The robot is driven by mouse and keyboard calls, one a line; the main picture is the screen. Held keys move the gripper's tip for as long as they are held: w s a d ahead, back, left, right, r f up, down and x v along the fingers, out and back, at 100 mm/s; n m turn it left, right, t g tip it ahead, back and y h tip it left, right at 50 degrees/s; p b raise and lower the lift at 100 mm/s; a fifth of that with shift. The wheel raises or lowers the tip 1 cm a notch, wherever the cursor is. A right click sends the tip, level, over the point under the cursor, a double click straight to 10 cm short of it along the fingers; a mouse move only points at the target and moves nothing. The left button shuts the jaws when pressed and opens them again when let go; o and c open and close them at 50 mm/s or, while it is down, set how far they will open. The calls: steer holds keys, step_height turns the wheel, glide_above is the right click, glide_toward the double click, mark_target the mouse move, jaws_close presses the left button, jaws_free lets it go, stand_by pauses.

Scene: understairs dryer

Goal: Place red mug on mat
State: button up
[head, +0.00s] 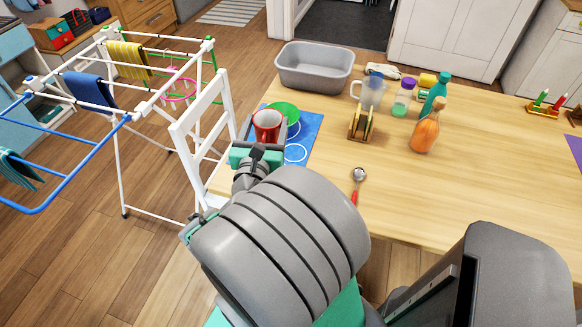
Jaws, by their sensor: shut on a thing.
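The red mug (267,120) is at the left end of the wooden table, over or on the blue mat (308,126). I cannot tell whether its base touches the mat. My gripper (262,148) is at the near side of the mug and shut on it; my wrist and arm hide the fingertips and the mug's lower part. The mat carries white ring outlines, and a green round thing (286,111) lies on it just behind the mug. The mug looks roughly upright.
A grey tub (314,66) stands at the back left of the table. A clear jug (371,92), an orange bottle (425,131), a teal bottle (436,92) and a brown holder (361,122) stand right of the mat. A red-handled spoon (357,183) lies nearer. A white chair (205,125) and drying rack (118,130) are left.

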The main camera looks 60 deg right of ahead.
steer(key=s+d+f+m+g+b, duration=0.2)
steer(key=s+f+g, duration=0.1)
steer(key=s, duration=0.4)
steer(key=shift+h, duration=0.4)
steer(key=w+d+f+b, duration=0.2)
steer(key=d+f+b, duration=0.1)
steer(key=d+f, duration=0.1)
steer(key=w+d+f+b, duration=0.2)
steer(key=d+f+b, duration=0.2)
steer(key=w+d+f+b, duration=0.2)
steer(key=d+f+b, duration=0.2)
steer(key=f, duration=0.1)
steer(key=shift+w+f, duration=0.1)
steer(key=shift+w, duration=0.25)
steer(key=o, duration=1.7)
steer(key=shift+a+f, duration=0.1)
steer(key=shift+f, duration=0.05)
